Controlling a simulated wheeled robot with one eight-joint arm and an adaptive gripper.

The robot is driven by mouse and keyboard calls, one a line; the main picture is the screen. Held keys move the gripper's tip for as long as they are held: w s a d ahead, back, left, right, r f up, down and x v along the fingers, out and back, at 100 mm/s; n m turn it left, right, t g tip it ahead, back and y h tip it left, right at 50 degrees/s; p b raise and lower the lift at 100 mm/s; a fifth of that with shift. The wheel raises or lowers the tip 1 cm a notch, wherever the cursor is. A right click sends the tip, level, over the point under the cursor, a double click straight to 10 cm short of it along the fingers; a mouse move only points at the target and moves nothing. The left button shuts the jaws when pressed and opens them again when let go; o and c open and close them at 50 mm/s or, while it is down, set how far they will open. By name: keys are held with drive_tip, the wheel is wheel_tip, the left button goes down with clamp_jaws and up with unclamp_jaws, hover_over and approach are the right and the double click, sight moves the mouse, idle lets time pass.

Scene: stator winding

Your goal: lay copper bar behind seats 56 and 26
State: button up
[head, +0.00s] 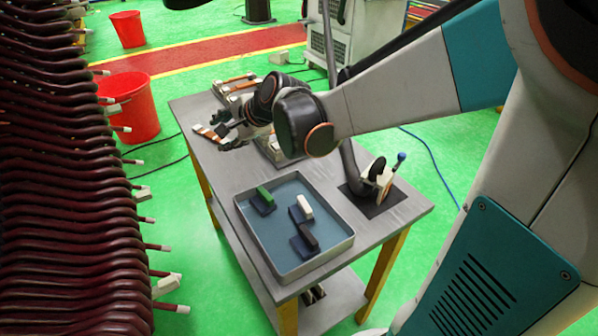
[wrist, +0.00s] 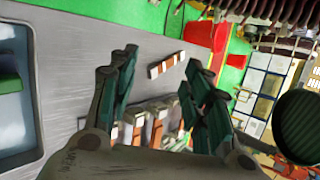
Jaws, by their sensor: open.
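My gripper (head: 222,130) is open and empty over the far part of the grey table; its two fingers also show spread in the wrist view (wrist: 160,80). A single copper bar with white ends (wrist: 166,65) lies on the table just beyond the fingertips; it shows beside the gripper in the head view (head: 208,133). Several more copper bars (wrist: 158,130) show between the fingers, partly hidden by them. The stator winding (head: 65,190), with dense maroon bars, fills the left of the head view. I cannot tell which seats are 56 and 26.
A blue-floored tray (head: 318,251) on the near table (head: 200,110) holds green, white and black blocks. A tool stand (head: 378,175) is at the table's right. Red bins (head: 140,122) stand on the green floor. Winding bar ends jut out left of the table.

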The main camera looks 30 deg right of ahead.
drive_tip(key=s+n+g+h, duration=0.2)
drive_tip(key=s+n+h, duration=0.1)
drive_tip(key=s+n, duration=1.4)
drive_tip(key=s, duration=0.8)
drive_tip(key=shift+s+d+f+g+h, duration=0.3)
drive_tip(key=shift+s+d+f, duration=0.05)
drive_tip(key=shift+f, duration=0.05)
